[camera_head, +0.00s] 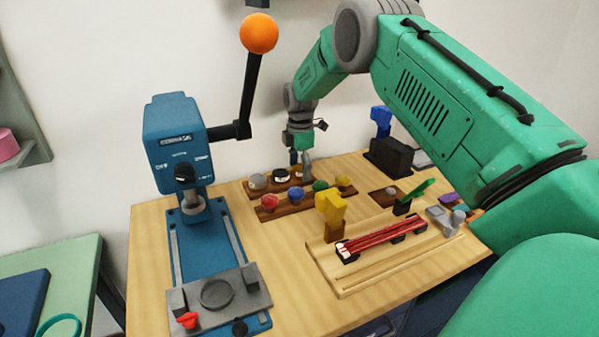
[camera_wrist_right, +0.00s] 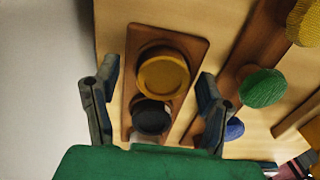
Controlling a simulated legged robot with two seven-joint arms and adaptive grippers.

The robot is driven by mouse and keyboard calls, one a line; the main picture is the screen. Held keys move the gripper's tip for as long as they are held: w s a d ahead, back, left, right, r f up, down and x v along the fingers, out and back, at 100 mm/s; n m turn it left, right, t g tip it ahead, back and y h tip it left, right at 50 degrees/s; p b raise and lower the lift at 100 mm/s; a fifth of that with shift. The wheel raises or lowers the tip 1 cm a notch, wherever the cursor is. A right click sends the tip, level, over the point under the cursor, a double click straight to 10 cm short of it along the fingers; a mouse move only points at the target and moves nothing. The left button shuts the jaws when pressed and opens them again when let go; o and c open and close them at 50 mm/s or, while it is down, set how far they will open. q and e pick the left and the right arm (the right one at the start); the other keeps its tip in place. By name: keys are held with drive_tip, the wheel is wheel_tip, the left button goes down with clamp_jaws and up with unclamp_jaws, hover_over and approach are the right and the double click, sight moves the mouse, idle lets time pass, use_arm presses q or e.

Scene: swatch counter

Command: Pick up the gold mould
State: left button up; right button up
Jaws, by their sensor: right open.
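The gold mould (camera_wrist_right: 162,76) is a round, flat-topped piece standing on a brown wooden rack (camera_wrist_right: 197,50) in the right wrist view. In the head view I cannot make it out clearly, as my right gripper is in front of that end of the rack. My right gripper (camera_head: 301,168) points down over the rack at the back of the counter. It is open and empty, with its fingertips (camera_wrist_right: 160,72) on either side of the gold mould in the wrist view. I cannot tell how high above it they are. My left gripper is not in view.
A black mould (camera_wrist_right: 151,116) stands on the same rack, close to the gold one. A second rack holds red (camera_head: 269,202), blue (camera_head: 296,194) and green (camera_head: 320,185) knobs in front. A blue lever press (camera_head: 178,140) stands at the left.

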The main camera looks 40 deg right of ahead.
drive_tip(key=shift+d, duration=0.3)
drive_tip(key=shift+d+f, duration=0.1)
drive_tip(key=shift+d, duration=0.05)
drive_tip(key=c, duration=0.6)
drive_tip(key=shift+s, duration=0.1)
drive_tip(key=c, duration=0.6)
drive_tip(key=shift+a, duration=0.35)
drive_tip(key=o, duration=1.1)
drive_tip(key=shift+a+r, duration=0.15)
drive_tip(key=shift+r, duration=0.05)
drive_tip(key=shift+o, duration=0.5)
drive_tip(key=shift+a+r, duration=0.2)
drive_tip(key=shift+a, duration=0.25)
drive_tip(key=r, duration=0.1)
drive_tip(key=d+r, duration=0.2)
drive_tip(key=r, duration=0.1)
drive_tip(key=shift+w+r, duration=0.1)
drive_tip(key=shift+w, duration=0.3)
wheel_tip(320, 180, up, 9)
hover_over(301, 167)
wheel_tip(301, 167, down, 8)
drive_tip(key=shift+d+f, duration=0.1)
drive_tip(key=f, duration=0.4)
drive_tip(key=shift+s+d+f, duration=0.1)
drive_tip(key=shift+s+f, duration=0.2)
drive_tip(key=shift+f, duration=0.05)
drive_tip(key=shift+w+f, duration=0.1)
drive_tip(key=shift+f, duration=0.25)
